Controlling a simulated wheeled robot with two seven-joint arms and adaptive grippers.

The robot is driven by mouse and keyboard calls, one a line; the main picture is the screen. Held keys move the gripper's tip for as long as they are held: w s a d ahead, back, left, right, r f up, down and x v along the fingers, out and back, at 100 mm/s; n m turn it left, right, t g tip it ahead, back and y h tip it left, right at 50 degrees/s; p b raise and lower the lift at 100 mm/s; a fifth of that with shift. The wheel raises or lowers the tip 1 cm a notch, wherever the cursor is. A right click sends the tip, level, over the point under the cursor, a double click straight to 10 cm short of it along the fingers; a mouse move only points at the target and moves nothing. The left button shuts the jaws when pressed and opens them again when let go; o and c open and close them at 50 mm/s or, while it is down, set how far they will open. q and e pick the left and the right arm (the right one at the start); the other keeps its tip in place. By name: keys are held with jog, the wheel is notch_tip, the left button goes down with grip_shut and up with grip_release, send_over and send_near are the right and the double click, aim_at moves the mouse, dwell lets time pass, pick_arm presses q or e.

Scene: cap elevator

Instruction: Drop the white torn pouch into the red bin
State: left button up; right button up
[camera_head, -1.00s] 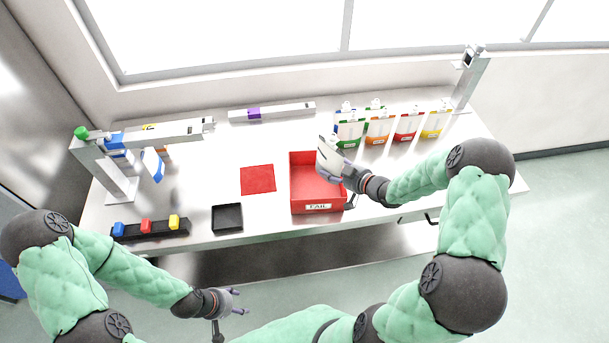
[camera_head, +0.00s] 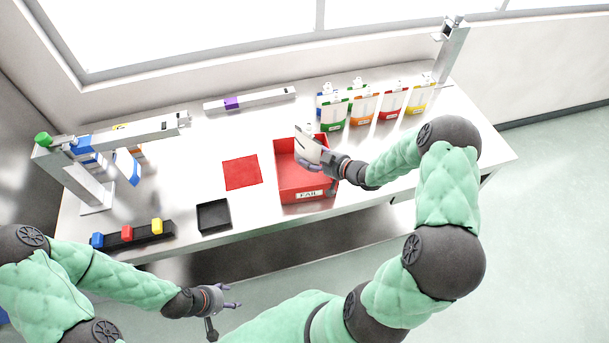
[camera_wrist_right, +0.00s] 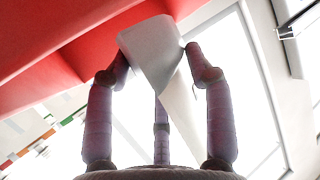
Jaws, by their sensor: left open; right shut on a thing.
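The white pouch (camera_head: 309,147) is held in my right gripper (camera_head: 326,163), over the right part of the red bin (camera_head: 307,183) labelled FAIL. In the right wrist view the pouch (camera_wrist_right: 152,55) sits tilted between the fingers of the right gripper (camera_wrist_right: 155,75), with a red wall of the bin (camera_wrist_right: 45,40) close behind at the upper left. Whether the pouch touches the bin I cannot tell, and its torn part cannot be made out. My left gripper (camera_head: 228,298) is open and empty, in front of the table.
A red mat (camera_head: 242,173) and a black tray (camera_head: 214,216) lie left of the bin. Several coloured pouches (camera_head: 364,106) stand behind it on the right. A black rack with coloured blocks (camera_head: 134,235) is at the front left. A white rail (camera_head: 250,99) lies at the back.

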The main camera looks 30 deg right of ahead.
jog(key=o, duration=1.2)
jog(key=v, duration=1.2)
